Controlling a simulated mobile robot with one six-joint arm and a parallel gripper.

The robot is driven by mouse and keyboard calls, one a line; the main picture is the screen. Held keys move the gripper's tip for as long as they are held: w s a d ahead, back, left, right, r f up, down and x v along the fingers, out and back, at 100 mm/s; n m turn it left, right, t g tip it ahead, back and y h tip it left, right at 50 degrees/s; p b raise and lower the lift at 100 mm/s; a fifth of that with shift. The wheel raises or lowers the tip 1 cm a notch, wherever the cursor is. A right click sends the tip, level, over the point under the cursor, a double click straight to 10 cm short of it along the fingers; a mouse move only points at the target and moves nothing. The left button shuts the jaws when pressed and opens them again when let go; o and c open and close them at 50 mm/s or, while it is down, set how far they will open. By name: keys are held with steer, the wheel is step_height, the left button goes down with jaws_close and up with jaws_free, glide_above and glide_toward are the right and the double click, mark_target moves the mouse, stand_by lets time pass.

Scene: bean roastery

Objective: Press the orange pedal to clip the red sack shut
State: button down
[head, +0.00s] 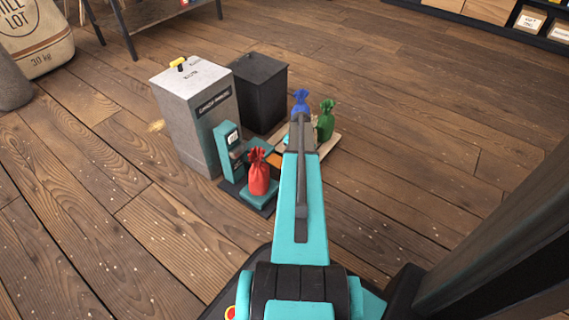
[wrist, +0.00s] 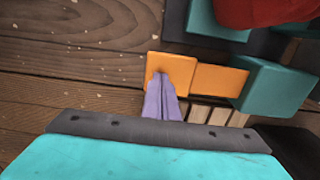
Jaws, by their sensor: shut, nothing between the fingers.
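The red sack (head: 259,176) stands upright, its neck gathered, on the teal base of a clipping machine (head: 228,150). The red sack also shows at the upper right of the wrist view (wrist: 262,8). The orange pedal (head: 276,158) shows only partly in the head view, beside my arm. In the wrist view it is an orange pad (wrist: 165,60) joined to an orange bar (wrist: 220,80) running to a teal block. My gripper (wrist: 161,76) is shut and empty, its purple fingertips overlapping the pad. I cannot tell whether they touch it. The head view hides the fingers behind my arm.
A grey bin (head: 180,125) with a yellow handle and a black bin (head: 262,90) stand behind the machine.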

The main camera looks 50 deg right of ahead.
steer(key=shift+f, duration=0.2)
steer(key=shift+f+b, duration=0.3)
steer(key=shift+f, duration=1.9)
steer(key=shift+r, duration=0.1)
steer(key=shift+r+p, duration=3.1)
steer(key=shift+r, duration=1.4)
